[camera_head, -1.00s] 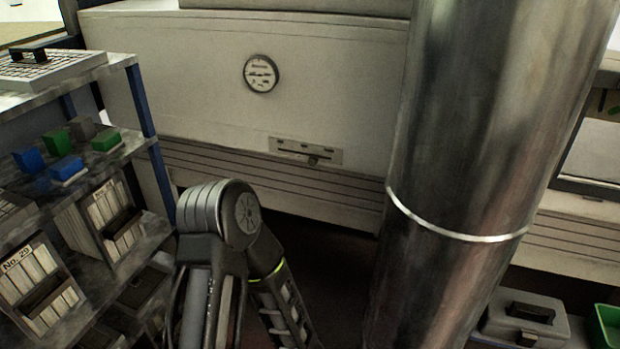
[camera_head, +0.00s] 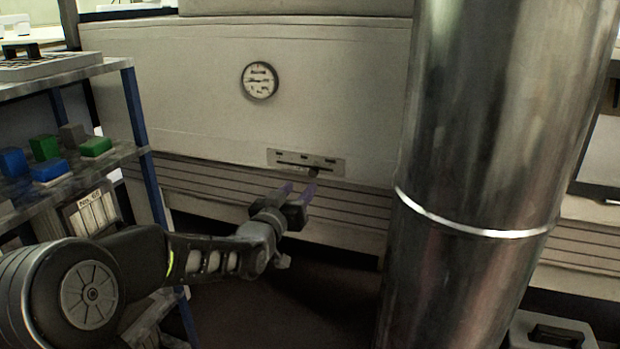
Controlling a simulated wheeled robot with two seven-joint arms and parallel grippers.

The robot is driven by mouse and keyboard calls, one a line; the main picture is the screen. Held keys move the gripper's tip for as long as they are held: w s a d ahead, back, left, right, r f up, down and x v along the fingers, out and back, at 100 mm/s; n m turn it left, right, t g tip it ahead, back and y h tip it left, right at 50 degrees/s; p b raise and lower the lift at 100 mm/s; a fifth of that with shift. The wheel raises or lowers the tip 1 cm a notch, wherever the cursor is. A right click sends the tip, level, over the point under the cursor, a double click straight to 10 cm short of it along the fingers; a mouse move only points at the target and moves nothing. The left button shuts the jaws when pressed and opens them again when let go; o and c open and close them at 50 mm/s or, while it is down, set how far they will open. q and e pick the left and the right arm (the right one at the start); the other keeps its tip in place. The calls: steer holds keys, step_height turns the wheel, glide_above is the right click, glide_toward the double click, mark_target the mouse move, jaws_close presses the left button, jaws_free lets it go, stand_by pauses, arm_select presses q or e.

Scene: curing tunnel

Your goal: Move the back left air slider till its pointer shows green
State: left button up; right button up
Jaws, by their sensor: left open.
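The air slider (camera_head: 306,162) is a pale plate with a dark slot on the lower part of the tunnel wall. Its dark knob (camera_head: 314,172) sits right of the slot's middle. A round white gauge (camera_head: 260,81) is above it to the left; its pointer and colours are too small to read. My left gripper (camera_head: 298,190) is open, its two fingers pointing up toward the slider, just below and left of the knob. I cannot tell whether a finger touches the knob. My right gripper is not in view.
A large shiny metal pipe (camera_head: 480,130) stands upright to the right of the slider. A shelf rack (camera_head: 120,158) with green and blue blocks stands at the left. A grey case (camera_head: 550,333) lies at the bottom right. The floor below the wall is dark.

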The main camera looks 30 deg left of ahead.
mark_target(312, 174)
arm_select(q)
steer(key=w, duration=0.5)
steer(key=w+a, duration=0.1)
steer(key=w, duration=0.1)
steer(key=shift+w, duration=0.35)
steer(key=shift+c, duration=0.4)
jaws_close()
steer(key=shift+f, duration=0.1)
stand_by(0.6)
